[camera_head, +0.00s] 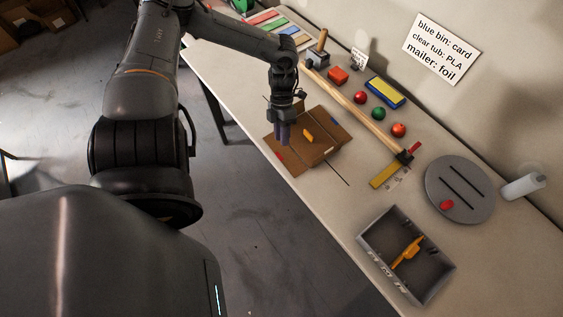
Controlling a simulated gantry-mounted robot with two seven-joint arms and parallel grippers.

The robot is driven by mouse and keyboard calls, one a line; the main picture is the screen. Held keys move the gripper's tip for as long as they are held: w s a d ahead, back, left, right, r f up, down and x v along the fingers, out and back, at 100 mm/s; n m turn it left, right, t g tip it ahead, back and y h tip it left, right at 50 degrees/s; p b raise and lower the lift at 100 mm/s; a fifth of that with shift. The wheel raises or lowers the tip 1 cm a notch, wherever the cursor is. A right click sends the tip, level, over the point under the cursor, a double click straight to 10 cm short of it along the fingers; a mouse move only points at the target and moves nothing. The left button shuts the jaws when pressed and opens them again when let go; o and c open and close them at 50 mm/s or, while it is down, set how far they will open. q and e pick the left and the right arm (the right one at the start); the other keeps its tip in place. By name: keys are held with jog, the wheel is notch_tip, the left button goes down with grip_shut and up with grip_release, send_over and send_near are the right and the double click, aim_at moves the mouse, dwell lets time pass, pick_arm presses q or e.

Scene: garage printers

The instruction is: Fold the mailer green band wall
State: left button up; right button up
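The mailer (333,132) is a flat-looking brown cardboard piece with fold lines, lying near the table's left edge. It carries an orange patch (308,134) near its middle and a red mark (279,155) on its left part. I cannot make out a green band on it. My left gripper (283,138) points down over the mailer's left part and hides some of it. I cannot tell whether its fingers touch the cardboard or whether they are apart. My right gripper is not in view.
A long wooden bar (352,107) lies behind the mailer, with red and green balls (379,113) and a yellow-blue block (385,92) beyond it. A grey bin (375,222) holding an orange piece and a grey disc (470,175) stand to the right. A sign (441,48) hangs behind.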

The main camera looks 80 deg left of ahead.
pick_arm(q)
jog(key=s+d+h+p, duration=0.2)
jog(key=s+d+p, duration=0.1)
jog(key=d, duration=0.8)
jog(key=shift+d+h, duration=0.3)
jog(key=shift+d, duration=0.1)
jog(key=shift+r, duration=0.1)
jog(key=a, duration=0.3)
jog(key=w+a+y, duration=0.1)
jog(key=a, duration=0.2)
jog(key=w+a+m+y, duration=0.1)
jog(key=a, duration=0.3)
jog(key=shift+w+a+f+t, duration=0.1)
jog(key=shift+w+f+t, duration=0.15)
jog(key=shift+t, duration=0.05)
jog(key=w+a+r+n+t+y+b, duration=0.1)
jog(key=w+a+r, duration=0.2)
jog(key=a, duration=0.6)
jog(key=w+a+r+n+t+y+b, duration=0.1)
jog(key=w+a+r+y, duration=0.15)
jog(key=a, duration=0.55)
jog(key=shift+h, duration=0.35)
jog(key=b+x, duration=0.4)
jog(key=x, duration=0.1)
jog(key=b+x, duration=0.3)
jog(key=shift+s+f, duration=0.3)
jog(key=shift+b+x, duration=0.75)
jog(key=shift+x, duration=0.05)
jog(key=shift+c, duration=0.2)
